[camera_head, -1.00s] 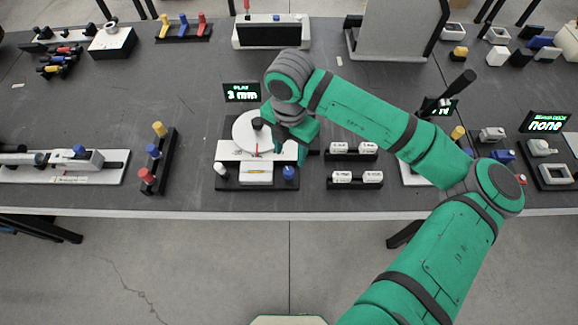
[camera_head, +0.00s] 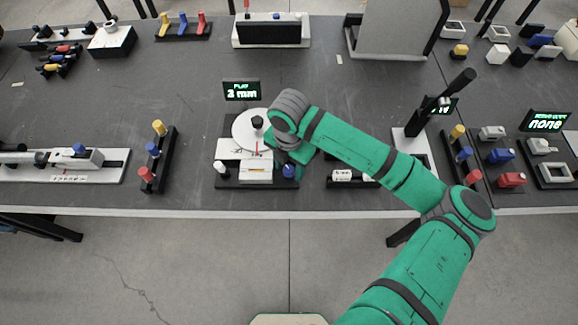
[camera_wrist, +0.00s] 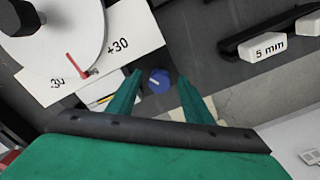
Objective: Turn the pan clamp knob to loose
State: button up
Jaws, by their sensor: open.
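A device with a round white dial (camera_head: 240,130) and a black knob (camera_head: 258,122) at its centre stands on the table. A blue knob (camera_head: 288,171) with a pale line on its top sits at the device's front right; I take it for the pan clamp knob, but I see no label naming it. In the wrist view the blue knob (camera_wrist: 158,80) lies between my open fingertips, with a gap on each side. My gripper (camera_wrist: 160,75) is open and empty, pointing down at it; I cannot tell the remaining height.
A white knob (camera_head: 221,167) stands at the device's front left. A rack of labelled weights or blocks (camera_head: 343,176) lies just right, partly under my arm. A display (camera_head: 241,91) reads about "2 mm" behind. The table's front edge (camera_head: 250,212) is close.

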jog(key=c, duration=1.1)
jog(key=shift+o, duration=0.2)
